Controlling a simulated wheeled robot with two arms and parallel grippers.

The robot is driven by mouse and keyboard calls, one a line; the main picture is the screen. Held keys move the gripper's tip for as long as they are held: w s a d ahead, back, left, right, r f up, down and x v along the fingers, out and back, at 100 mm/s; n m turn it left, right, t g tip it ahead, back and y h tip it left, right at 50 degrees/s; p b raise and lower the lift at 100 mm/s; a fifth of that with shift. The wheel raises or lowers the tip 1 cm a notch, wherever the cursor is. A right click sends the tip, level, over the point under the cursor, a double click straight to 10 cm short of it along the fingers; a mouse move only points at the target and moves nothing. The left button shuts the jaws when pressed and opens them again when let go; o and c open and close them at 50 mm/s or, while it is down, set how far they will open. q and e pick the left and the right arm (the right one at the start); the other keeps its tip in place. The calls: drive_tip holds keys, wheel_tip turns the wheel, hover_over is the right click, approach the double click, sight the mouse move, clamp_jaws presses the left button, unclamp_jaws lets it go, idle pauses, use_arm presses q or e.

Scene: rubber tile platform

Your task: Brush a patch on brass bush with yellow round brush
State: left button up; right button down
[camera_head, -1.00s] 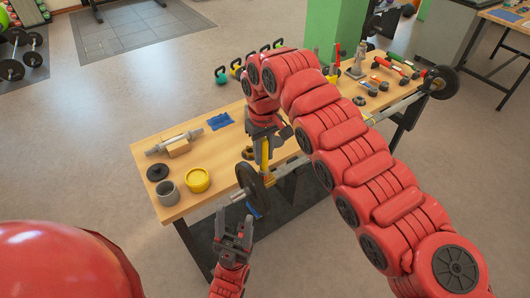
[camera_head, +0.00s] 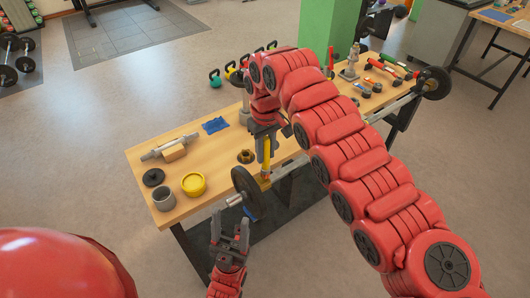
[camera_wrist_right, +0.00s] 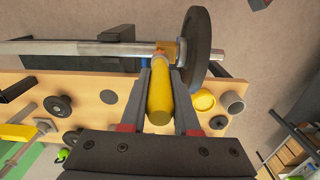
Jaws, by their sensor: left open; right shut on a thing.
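My right gripper (camera_head: 265,140) is shut on the yellow round brush (camera_head: 266,153) above the table's near edge. In the right wrist view the brush's yellow handle (camera_wrist_right: 160,97) lies between the fingers, with its far end at the bar. The brass bush (camera_head: 263,182) shows as a gold piece on the bar beside the black plate; it also shows in the right wrist view (camera_wrist_right: 181,50). The brush tip overlaps it there, and I cannot tell whether they touch. My left gripper (camera_head: 231,219) is open and empty, in front of the bar's near end.
The barbell's black plate (camera_head: 246,192) stands at the table's near edge. On the wooden table (camera_head: 217,158) are a yellow pot (camera_head: 193,184), a grey cup (camera_head: 164,197), a black disc (camera_head: 153,177) and a blue cloth (camera_head: 215,125). Several tools lie at the far right end.

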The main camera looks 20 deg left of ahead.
sight(266, 138)
wheel_tip(266, 138, up, 6)
drive_tip(key=shift+r+p, duration=0.2)
drive_tip(key=shift+p, duration=1.05)
